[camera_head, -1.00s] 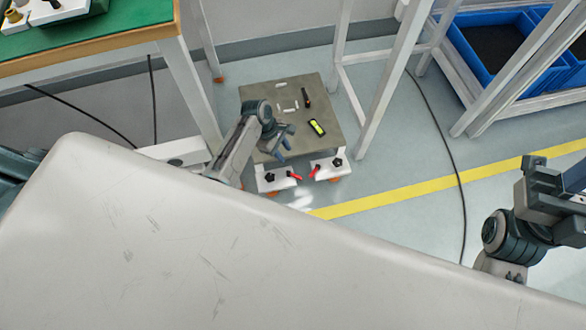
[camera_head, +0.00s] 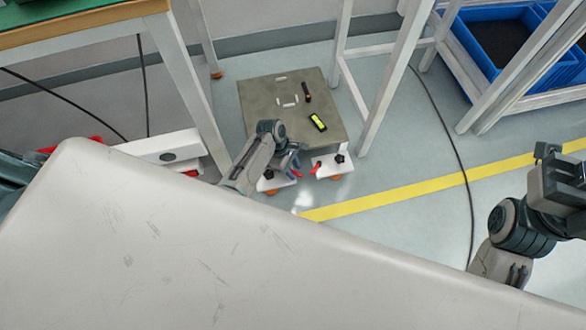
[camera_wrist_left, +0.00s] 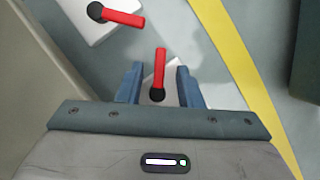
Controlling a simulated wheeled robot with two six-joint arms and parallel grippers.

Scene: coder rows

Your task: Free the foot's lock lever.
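A low grey-brown plate (camera_head: 262,96) stands on the floor, with white feet at its near edge. Each foot carries a black knob and a red lever. In the head view my left gripper (camera_head: 291,163) is over the left foot (camera_head: 268,187). In the left wrist view my left gripper (camera_wrist_left: 159,84) is open, with a red lever (camera_wrist_left: 160,66) and its black hub between the fingers. No grip on it shows. The other foot's red lever (camera_wrist_left: 124,18) is at upper left. My right gripper (camera_head: 560,165) is at the right edge, its fingers unclear.
A small level (camera_head: 317,122) and a dark tool (camera_head: 306,92) lie on the plate. White table legs (camera_head: 190,85) and a white frame (camera_head: 385,80) stand either side. Blue bins (camera_head: 470,45) are at upper right. A black cable and yellow line cross the floor.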

